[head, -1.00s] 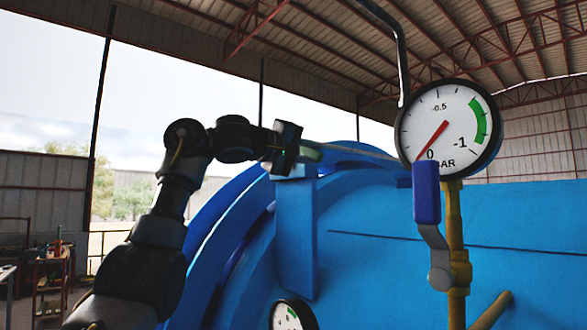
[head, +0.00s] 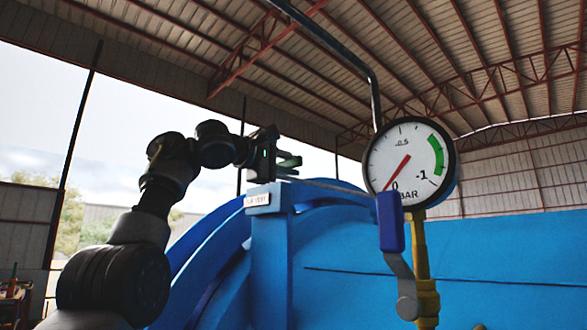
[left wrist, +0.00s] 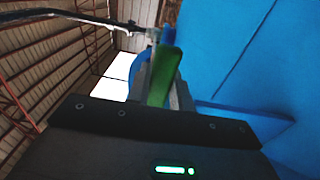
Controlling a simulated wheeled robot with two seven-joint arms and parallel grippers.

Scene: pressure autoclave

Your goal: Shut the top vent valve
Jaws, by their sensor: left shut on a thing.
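The top vent valve's green handle (head: 289,161) shows beside my left gripper in the head view, above a blue post. A white label (head: 257,199), apparently reading "TOP VENT", is on the post. My left gripper (head: 280,158) is shut on the green handle. In the left wrist view, the green handle (left wrist: 165,76) lies between the grey fingers (left wrist: 163,88). The valve body is mostly hidden behind the gripper in the head view. My right gripper is not in view.
A large blue vessel (head: 480,262) fills the lower right. A round gauge (head: 408,162) stands on a yellow pipe (head: 420,248). A thin dark pipe (head: 374,95) rises above the gauge to the roof.

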